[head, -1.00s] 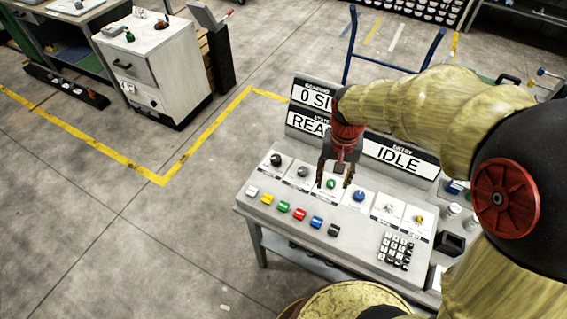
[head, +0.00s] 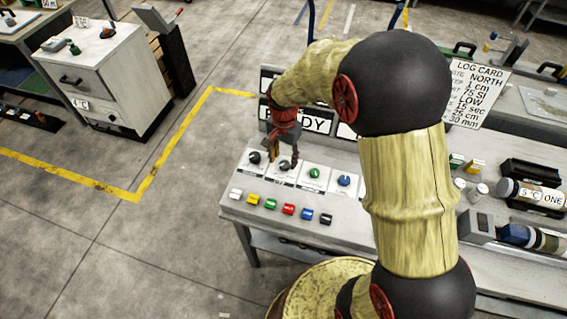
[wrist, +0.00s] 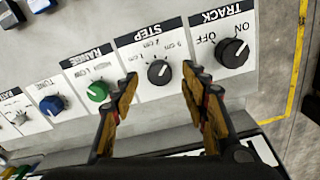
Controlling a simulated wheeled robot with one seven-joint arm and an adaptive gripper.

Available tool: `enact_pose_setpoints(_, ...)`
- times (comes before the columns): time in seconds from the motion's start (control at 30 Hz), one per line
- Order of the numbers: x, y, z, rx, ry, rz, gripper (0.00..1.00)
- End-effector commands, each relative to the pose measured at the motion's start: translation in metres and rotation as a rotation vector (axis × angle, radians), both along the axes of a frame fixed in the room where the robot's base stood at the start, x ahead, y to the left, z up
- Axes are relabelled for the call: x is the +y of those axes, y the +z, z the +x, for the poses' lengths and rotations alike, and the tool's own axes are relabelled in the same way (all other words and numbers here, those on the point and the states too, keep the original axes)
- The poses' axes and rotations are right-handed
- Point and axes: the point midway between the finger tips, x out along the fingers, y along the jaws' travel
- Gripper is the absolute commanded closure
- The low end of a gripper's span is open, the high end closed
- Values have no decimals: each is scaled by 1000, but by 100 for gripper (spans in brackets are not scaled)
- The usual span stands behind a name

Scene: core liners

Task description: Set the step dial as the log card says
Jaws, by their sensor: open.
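My gripper (wrist: 159,80) is open, with one finger on either side of the dial in the picture; contact cannot be told. In the head view my gripper (head: 282,162) hangs over the step plate and partly covers the dial.
The track dial (wrist: 231,51) and the green range dial (wrist: 98,91) flank the step dial closely. A blue tune dial (wrist: 51,105) lies beyond. Coloured buttons (head: 270,204) line the console's front. Display boards (head: 315,121) stand behind, partly hidden by my arm.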

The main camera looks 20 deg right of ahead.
Motion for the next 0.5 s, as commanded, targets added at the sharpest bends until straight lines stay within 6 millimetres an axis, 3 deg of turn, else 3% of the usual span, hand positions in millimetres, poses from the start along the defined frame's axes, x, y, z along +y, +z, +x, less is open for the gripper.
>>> enact_pose_setpoints(0.2, 0, -22, 0, 0, 1, 0, 55)
enact_pose_setpoints(0.5, 0, -24, 0, -1, 1, 0, 55)
